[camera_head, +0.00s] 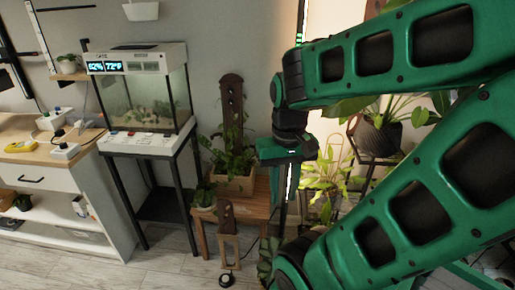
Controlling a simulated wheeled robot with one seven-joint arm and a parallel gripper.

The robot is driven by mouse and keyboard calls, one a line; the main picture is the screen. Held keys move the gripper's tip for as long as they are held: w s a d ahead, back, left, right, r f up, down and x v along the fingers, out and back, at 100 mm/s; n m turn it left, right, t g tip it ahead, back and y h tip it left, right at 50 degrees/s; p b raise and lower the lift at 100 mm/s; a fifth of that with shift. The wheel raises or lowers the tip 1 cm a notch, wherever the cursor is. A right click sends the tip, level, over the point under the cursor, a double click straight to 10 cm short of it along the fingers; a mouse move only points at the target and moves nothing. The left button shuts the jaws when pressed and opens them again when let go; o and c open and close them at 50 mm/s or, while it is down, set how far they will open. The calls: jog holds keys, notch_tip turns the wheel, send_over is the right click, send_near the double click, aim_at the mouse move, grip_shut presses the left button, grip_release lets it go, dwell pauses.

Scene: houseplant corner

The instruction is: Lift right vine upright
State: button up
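A leafy green vine plant (232,160) grows in a square wooden planter (236,184) on a small wooden table. A tall dark brown board with holes (232,102) stands upright behind the leaves. I cannot clearly tell a separate right vine; some leaves spread to the planter's right side, near my gripper. My gripper (284,160) is just right of the planter in the picture, at the end of my green arm. Its fingers are too small and dark to tell whether it is open or holds anything.
The wooden table (258,210) has a small potted plant (204,196) at its left. A glass terrarium (150,100) stands on a black-legged stand at left. Other potted plants (379,136) are at right. My arm hides much of the right side.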

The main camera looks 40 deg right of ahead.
jog(key=shift+d, duration=0.1)
jog(key=w+d+f+n+h, duration=0.2)
jog(key=w+d+f+h, duration=0.2)
jog(key=w+d, duration=0.55)
jog(key=w+d+f+n+h, duration=0.2)
jog(key=w+d+f+h, duration=0.1)
jog(key=w+d, duration=0.65)
jog(key=w+d+f+n+h, duration=0.2)
jog(key=w+d+f+h, duration=0.2)
jog(key=w+d, duration=0.55)
jog(key=w+d+f+n+t+h, duration=0.3)
jog(key=w+f+n+t+h, duration=0.4)
jog(key=w+f+n, duration=0.9)
jog(key=w+d+f+m+y, duration=0.1)
jog(key=w+d, duration=0.2)
jog(key=d, duration=0.6)
jog(key=shift+d+m+t, duration=0.15)
jog(key=shift+m+t, duration=0.15)
jog(key=shift+f, duration=0.1)
grip_shut()
